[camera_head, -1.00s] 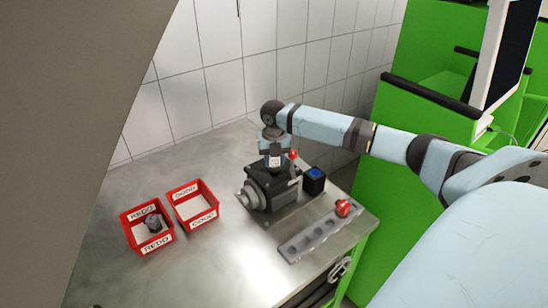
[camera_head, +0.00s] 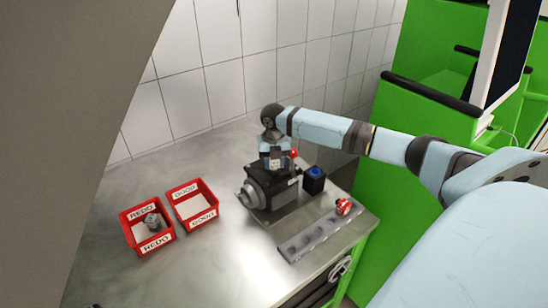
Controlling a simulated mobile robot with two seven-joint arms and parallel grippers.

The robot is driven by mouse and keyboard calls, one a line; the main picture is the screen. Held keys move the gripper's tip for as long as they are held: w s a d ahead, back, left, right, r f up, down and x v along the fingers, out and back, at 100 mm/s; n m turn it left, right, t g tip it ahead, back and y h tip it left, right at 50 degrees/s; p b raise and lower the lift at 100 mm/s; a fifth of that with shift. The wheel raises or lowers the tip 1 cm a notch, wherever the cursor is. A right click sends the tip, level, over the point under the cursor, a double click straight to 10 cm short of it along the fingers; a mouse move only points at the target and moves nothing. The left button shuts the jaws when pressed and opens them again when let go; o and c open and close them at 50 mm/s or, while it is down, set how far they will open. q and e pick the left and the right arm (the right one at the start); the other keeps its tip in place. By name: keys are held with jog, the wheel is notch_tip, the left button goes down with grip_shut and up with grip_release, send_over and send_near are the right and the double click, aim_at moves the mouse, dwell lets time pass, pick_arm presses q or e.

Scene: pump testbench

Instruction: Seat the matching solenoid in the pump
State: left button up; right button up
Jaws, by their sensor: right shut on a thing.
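The dark pump (camera_head: 268,190) stands on a plate on the metal bench, with a lighter round part on its left side. My right gripper (camera_head: 276,170) comes down over the top of the pump and is shut. What it holds is hidden between the fingers and the pump top; I cannot tell how deep it sits. A red solenoid-like part (camera_head: 343,206) sits at the far end of the grey holder strip (camera_head: 300,246). My left gripper is not in view.
A red REDO bin (camera_head: 135,242) with a grey part (camera_head: 152,222) inside and an empty red GOOD bin (camera_head: 183,188) stand left of the pump. A black box with a blue button (camera_head: 314,180) stands right of it. The tiled wall (camera_head: 200,80) is behind.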

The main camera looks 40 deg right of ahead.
jog(key=shift+r, duration=0.75)
dwell(0.7)
jog(key=shift+f, duration=0.75)
dwell(0.5)
jog(key=shift+r, duration=0.75)
